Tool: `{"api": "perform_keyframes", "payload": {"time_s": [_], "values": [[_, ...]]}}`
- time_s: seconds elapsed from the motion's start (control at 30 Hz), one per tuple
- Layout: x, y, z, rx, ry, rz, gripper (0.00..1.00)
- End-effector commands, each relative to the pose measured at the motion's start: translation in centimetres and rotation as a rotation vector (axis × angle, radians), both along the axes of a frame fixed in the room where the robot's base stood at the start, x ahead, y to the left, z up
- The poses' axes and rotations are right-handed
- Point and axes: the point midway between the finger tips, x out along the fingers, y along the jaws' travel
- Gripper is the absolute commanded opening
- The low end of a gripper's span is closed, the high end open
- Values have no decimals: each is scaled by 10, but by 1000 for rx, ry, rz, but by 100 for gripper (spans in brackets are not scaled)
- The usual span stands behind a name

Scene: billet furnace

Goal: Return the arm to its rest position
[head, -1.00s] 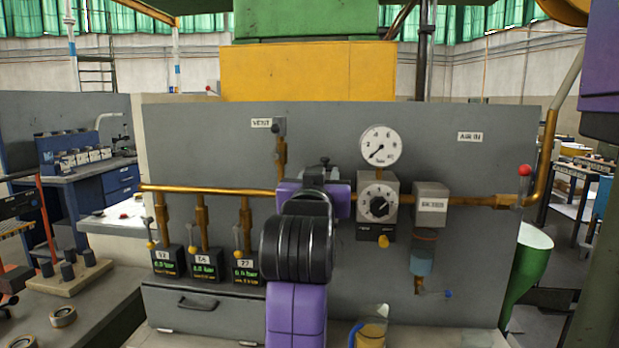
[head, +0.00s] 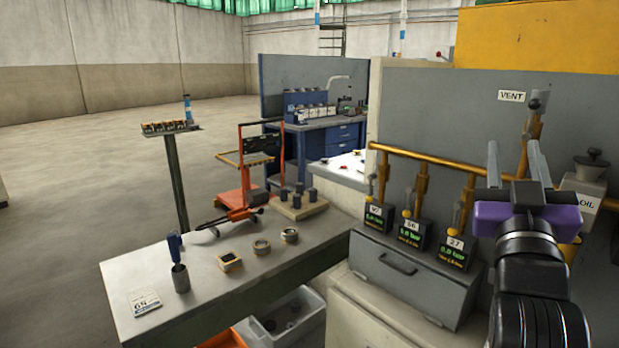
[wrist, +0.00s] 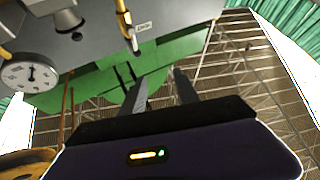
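My arm and purple-bodied gripper (head: 515,165) stand at the right of the head view, in front of the grey panel (head: 430,110). The two dark fingers point up and are spread apart, with the panel showing between them. In the wrist view the fingers (wrist: 162,78) are also apart with nothing held, and they point toward the roof. The lower part of my arm runs out of the head view at the bottom right.
The brass pipe (head: 425,156), with several small valves and gauge boxes, is close left of my arm. A dial gauge (wrist: 30,76) shows in the wrist view. A workbench (head: 190,318) with small parts stands left. Open floor lies beyond it.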

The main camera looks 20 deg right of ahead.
Motion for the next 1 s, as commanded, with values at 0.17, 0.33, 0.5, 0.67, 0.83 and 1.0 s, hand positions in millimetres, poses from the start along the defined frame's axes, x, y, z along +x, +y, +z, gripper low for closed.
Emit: {"api": "perform_keyframes", "payload": {"time_s": [0.17, 0.33, 0.5, 0.67, 0.83, 1.0], "values": [[5, 53, -57, -67, 59, 172, 37], [-9, 98, -112, -81, 107, 325, 37], [-36, 136, -165, -50, 158, 460, 37], [-72, 165, -209, 10, 209, 565, 37], [-118, 189, -250, 100, 276, 648, 37], [-170, 207, -284, 209, 357, 700, 37]]}}
